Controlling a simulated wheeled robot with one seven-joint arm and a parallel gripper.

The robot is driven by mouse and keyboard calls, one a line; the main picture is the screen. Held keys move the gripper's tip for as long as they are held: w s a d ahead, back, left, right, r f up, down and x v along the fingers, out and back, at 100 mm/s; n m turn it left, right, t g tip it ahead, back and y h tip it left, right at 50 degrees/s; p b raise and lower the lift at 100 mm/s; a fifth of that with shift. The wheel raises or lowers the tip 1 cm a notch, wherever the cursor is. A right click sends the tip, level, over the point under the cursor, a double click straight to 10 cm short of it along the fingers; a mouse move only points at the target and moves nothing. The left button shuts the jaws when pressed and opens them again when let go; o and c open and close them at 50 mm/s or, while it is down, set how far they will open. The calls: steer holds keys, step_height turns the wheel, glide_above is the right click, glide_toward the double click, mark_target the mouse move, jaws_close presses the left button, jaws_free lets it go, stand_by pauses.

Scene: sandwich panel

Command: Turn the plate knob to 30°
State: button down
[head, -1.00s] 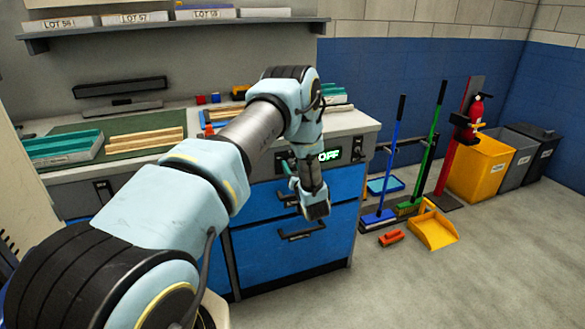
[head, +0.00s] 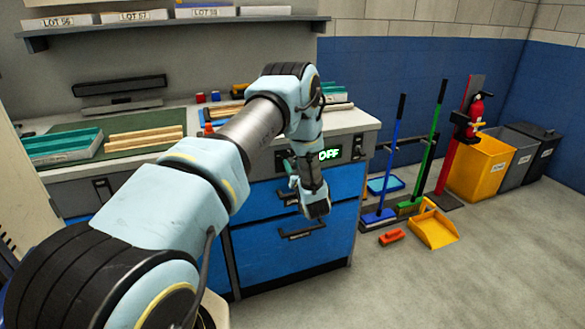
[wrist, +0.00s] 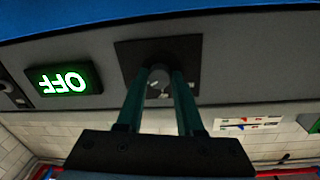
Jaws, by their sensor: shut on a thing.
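In the wrist view, the plate knob (wrist: 158,84) is a small rounded knob in front of a dark square plate (wrist: 134,56) with pale marks, on the grey front panel. My gripper (wrist: 160,76) has its two teal fingers on either side of the knob and is shut on it. The fingers hide part of the knob and plate, and I cannot read the knob's angle. A green lit display reading OFF (wrist: 64,80) sits beside the plate, upside down in this view. In the head view the display (head: 329,154) shows right of my arm, which hides the knob.
Blue drawers (head: 290,246) with dark handles lie below the panel. The worktop (head: 352,120) carries trays and strips. Brooms, a yellow dustpan (head: 433,230) and bins stand on the right. The floor at the front right is clear.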

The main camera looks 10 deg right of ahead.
steer(key=n+b, duration=0.5)
steer(key=b, duration=0.1)
steer(key=shift+f+n+b, duration=0.3)
steer(key=shift+f+n, duration=0.05)
steer(key=shift+n, duration=0.05)
steer(key=n+b, duration=0.3)
steer(key=b, duration=0.1)
steer(key=n+y+b, duration=0.1)
steer(key=n+b, duration=0.2)
steer(key=shift+d+f+n+t+b, duration=0.1)
steer(key=shift+n+t+b, duration=0.2)
steer(key=shift+b, duration=0.1)
steer(key=n+b, duration=0.6)
steer(key=b, duration=0.2)
steer(key=shift+n+y+b, duration=0.3)
steer(key=shift+n+b, duration=0.1)
steer(key=n+b, duration=0.1)
steer(key=b, duration=0.1)
steer(key=n+b, duration=0.4)
steer(key=shift+d+r, duration=0.1)
steer(key=shift+r, duration=0.15)
steer(key=shift+r+b, duration=0.1)
steer(key=shift+b, duration=0.2)
steer(key=c, duration=0.5)
jaws_free()
steer(key=shift+c, duration=0.2)
